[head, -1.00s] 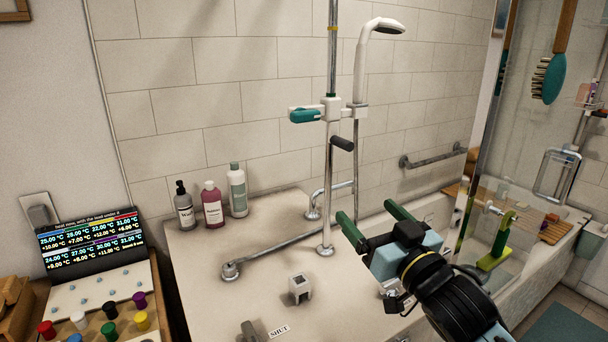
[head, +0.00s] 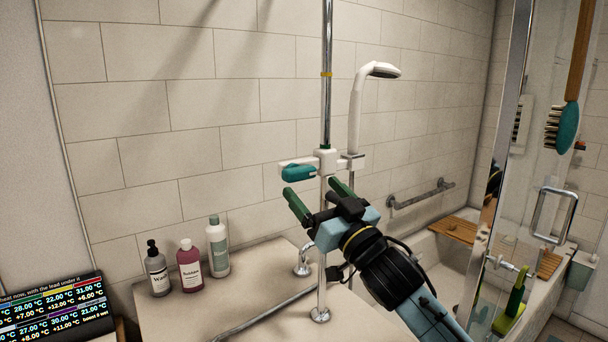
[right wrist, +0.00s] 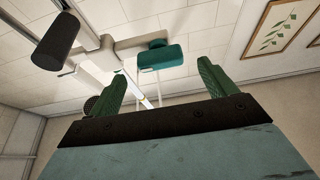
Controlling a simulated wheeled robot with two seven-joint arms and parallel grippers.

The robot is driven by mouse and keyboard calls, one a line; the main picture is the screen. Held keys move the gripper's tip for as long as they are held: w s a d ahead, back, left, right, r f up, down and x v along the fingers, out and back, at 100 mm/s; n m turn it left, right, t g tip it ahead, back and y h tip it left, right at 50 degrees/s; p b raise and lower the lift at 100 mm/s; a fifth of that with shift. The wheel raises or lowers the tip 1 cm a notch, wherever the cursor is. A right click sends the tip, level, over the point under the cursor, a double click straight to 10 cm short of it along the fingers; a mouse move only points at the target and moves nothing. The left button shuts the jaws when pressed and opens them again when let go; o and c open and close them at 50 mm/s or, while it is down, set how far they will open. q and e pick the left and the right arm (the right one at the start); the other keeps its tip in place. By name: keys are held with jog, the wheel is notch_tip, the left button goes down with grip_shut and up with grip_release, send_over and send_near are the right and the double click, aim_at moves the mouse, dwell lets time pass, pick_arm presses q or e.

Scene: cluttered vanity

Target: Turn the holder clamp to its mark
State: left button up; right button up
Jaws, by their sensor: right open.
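The holder clamp is a white block (head: 326,162) on the upright chrome rail, with a teal lever (head: 299,173) sticking out to the left. It holds the white shower head (head: 357,100) on its right. In the right wrist view the teal lever (right wrist: 162,56) shows ahead, between and beyond the fingers. My right gripper (head: 314,193) is open and empty, just below the clamp, with its green fingers pointing up towards it and apart from the lever. A dark cylindrical handle (right wrist: 56,41) is left of the fingers in the right wrist view. My left gripper is out of view.
A yellow band (head: 327,74) rings the rail (head: 327,40) above the clamp. Three bottles (head: 190,265) stand on the counter at left, near a display (head: 50,310). A grab bar (head: 420,193) and glass screen are at right. The wall left of the clamp is clear.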

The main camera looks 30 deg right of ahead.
aim_at(304, 178)
jog(key=x, duration=0.3)
jog(key=shift+w+r, duration=0.15)
jog(key=shift+w, duration=0.25)
jog(key=shift+w+a+p, duration=0.1)
jog(key=shift+w+p, duration=0.15)
jog(key=shift+p, duration=0.05)
jog(key=shift+w+r, duration=0.1)
jog(key=shift+w, duration=0.05)
jog(key=c, duration=1)
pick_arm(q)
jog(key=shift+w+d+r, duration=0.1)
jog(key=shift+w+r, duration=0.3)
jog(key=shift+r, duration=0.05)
